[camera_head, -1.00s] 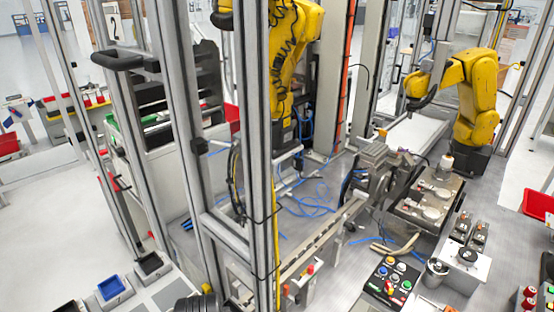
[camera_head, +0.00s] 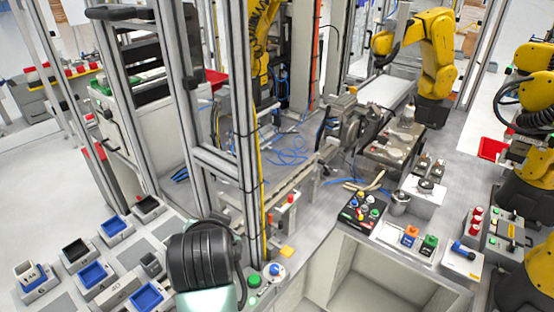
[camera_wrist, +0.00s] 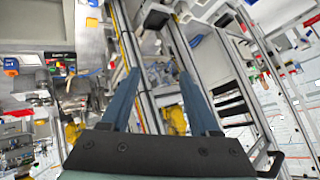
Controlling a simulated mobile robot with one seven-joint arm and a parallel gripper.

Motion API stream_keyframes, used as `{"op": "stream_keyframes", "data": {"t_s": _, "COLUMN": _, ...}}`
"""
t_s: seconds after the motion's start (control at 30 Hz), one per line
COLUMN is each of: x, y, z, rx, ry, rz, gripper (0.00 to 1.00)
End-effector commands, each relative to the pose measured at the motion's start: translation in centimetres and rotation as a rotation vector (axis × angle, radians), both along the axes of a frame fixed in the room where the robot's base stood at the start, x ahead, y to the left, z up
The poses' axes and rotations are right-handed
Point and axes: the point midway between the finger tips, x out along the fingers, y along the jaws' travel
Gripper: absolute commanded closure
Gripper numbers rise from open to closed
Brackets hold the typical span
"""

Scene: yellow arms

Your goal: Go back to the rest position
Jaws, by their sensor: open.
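My gripper (camera_wrist: 158,75) shows in the wrist view as two blue-grey fingers on a dark mount. The fingers are spread apart with nothing between them, so it is open and empty. Beyond it, the wrist view shows the frame posts and the cell at a tilt. In the head view, a black and pale green part of my arm stands at the bottom, in front of the frame. The fingers cannot be made out there.
Metal frame posts (camera_head: 247,120) rise close behind my arm. Small blue and black bins (camera_head: 92,273) lie at lower left. A button panel (camera_head: 362,208) is right of centre. Yellow robot arms stand at the back (camera_head: 436,55) and right (camera_head: 537,190). Pale floor is open at left.

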Motion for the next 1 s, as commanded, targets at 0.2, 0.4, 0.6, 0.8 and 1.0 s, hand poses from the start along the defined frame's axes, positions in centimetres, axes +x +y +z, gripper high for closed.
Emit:
{"op": "stream_keyframes", "data": {"t_s": 0.2, "x": 2.1, "y": -4.0, "z": 15.7, "rx": -0.073, "ry": -0.590, "rz": 0.008, "gripper": 0.38}}
{"op": "stream_keyframes", "data": {"t_s": 0.4, "x": -3.0, "y": -8.0, "z": 29.4, "rx": -0.220, "ry": -1.092, "rz": -0.051, "gripper": 0.38}}
{"op": "stream_keyframes", "data": {"t_s": 0.6, "x": -10.5, "y": -10.5, "z": 37.7, "rx": -0.365, "ry": -1.443, "rz": -0.138, "gripper": 0.38}}
{"op": "stream_keyframes", "data": {"t_s": 0.8, "x": -14.0, "y": -11.2, "z": 40.3, "rx": -0.426, "ry": -1.573, "rz": -0.182, "gripper": 0.38}}
{"op": "stream_keyframes", "data": {"t_s": 1.0, "x": -14.1, "y": -11.3, "z": 40.4, "rx": -0.427, "ry": -1.575, "rz": -0.183, "gripper": 0.38}}
